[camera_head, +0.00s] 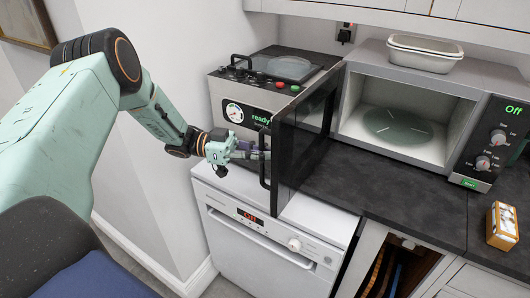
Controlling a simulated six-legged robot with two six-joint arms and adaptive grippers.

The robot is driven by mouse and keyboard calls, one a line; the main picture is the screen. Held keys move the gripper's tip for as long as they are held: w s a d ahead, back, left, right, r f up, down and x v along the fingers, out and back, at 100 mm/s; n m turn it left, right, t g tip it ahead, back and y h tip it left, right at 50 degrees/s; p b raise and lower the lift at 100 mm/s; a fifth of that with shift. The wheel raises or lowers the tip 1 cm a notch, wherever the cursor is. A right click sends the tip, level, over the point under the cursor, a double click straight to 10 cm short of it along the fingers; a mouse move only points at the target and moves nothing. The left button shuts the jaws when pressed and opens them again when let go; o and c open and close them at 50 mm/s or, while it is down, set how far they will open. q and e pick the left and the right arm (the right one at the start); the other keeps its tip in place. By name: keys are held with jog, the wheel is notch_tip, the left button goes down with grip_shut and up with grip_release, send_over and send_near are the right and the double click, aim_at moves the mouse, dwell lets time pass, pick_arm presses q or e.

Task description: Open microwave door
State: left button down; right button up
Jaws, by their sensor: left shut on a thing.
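The microwave (375,63) stands on the dark counter at the right, with its lit interior and a round glass turntable (397,126) showing. Its dark door (305,130) stands wide open, swung out toward me at the left of the opening. My left gripper (250,151) is shut on the black door handle (263,172) at the door's outer edge. The fingertips are small and partly lost against the dark handle. My right gripper is not in view.
A silver coffee machine (235,95) stands behind the door at the left. A white dishwasher (262,245) is below. A white dish (425,55) sits on the microwave. A small yellow-and-white box (502,225) lies at the right. The dark counter (390,190) before the microwave is clear.

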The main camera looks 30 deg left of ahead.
pick_arm(q)
jog(key=shift+s+d+f, duration=0.1)
jog(key=shift+s+f, duration=0.05)
jog(key=c, duration=1.8)
grip_release()
jog(key=o, duration=0.4)
jog(key=shift+s+a, duration=0.15)
jog(key=shift+a, duration=0.05)
jog(key=shift+w+d, duration=0.1)
jog(key=shift+w, duration=0.1)
jog(key=v, duration=1.2)
jog(key=shift+s, duration=0.1)
